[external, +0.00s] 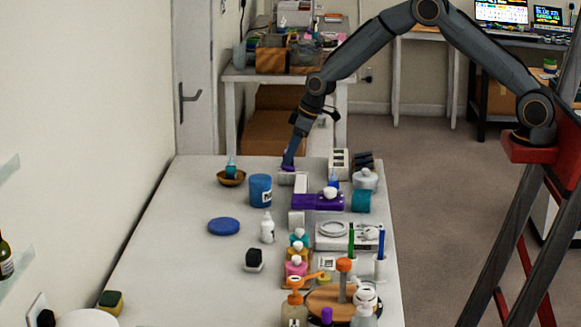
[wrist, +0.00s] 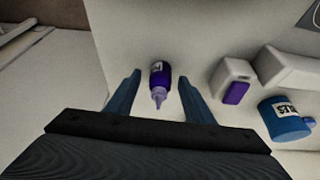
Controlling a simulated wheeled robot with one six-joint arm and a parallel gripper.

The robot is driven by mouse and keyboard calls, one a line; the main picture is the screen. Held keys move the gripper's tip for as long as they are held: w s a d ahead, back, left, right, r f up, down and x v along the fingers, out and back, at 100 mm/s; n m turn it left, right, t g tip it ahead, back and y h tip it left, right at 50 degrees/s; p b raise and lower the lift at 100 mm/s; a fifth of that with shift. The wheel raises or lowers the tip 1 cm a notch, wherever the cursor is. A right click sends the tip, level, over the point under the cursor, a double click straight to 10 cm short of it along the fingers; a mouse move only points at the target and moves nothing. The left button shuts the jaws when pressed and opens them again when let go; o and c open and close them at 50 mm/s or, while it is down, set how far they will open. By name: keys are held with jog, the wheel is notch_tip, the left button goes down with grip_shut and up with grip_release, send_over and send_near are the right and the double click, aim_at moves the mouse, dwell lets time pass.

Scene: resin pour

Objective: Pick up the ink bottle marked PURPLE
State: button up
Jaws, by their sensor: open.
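A small purple ink bottle (wrist: 161,78) with a pale lilac nozzle is in the wrist view. Its white label is only partly visible and I cannot read it. My gripper (wrist: 159,77) is open, with one blue-grey finger on each side of the bottle and a visible gap on both sides. In the external view, my gripper (external: 289,163) points down at the far end of the white table, and a bit of purple shows at its tips.
In the wrist view a white block with a purple face (wrist: 236,92) and a blue labelled container (wrist: 286,119) lie right of the bottle. In the external view a blue tub (external: 260,190) and wooden bowl (external: 231,178) stand left of my gripper. The table's left side is mostly clear.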

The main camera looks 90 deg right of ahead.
jog(key=shift+w+f, duration=0.1)
jog(key=shift+f, duration=0.05)
jog(key=c, duration=1.1)
jog(key=shift+c, duration=0.2)
